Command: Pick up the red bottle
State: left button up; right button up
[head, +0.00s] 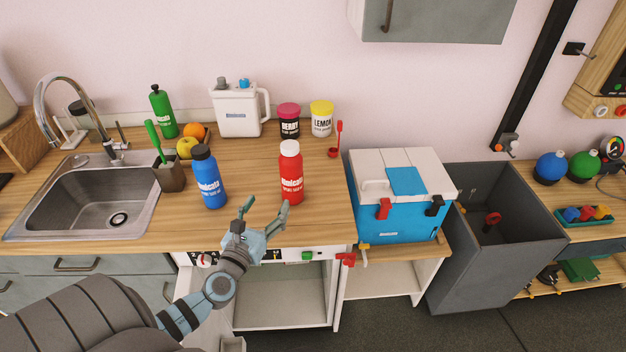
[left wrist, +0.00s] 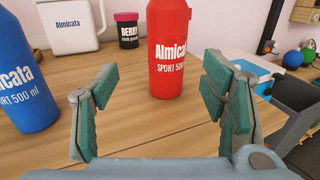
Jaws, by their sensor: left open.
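The red bottle (head: 291,176) with a white cap stands upright on the wooden counter in the head view. In the left wrist view the red bottle (left wrist: 174,55) stands beyond the fingers, nearer the right finger, with its top cut off. My left gripper (head: 264,209) is open and empty, in front of the bottle and a little to its left, near the counter's front edge. Its green-padded fingers (left wrist: 158,105) are spread apart in the left wrist view. My right gripper is not in view.
A blue bottle (head: 209,180) stands left of the red one. Behind are a white jug (head: 238,110), a pink-lidded jar (head: 289,121), a yellow-lidded jar (head: 321,119) and a red scoop (head: 335,146). A blue-and-white cooler (head: 390,212) stands to the right.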

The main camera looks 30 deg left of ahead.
aim_at(287, 181)
pick_arm(q)
jog(key=x, duration=0.6)
jog(key=shift+w, duration=0.35)
jog(key=x, duration=0.2)
jog(key=b+x, duration=0.1)
jog(key=x, duration=0.3)
jog(key=shift+w+d+f+b, duration=0.3)
jog(key=shift+w, duration=0.5)
jog(key=shift+s+r, duration=0.1)
jog(key=c, duration=1.6)
jog(key=shift+c, duration=0.3)
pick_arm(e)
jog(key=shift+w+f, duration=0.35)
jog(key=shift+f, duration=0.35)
pick_arm(q)
jog(key=shift+r, duration=0.15)
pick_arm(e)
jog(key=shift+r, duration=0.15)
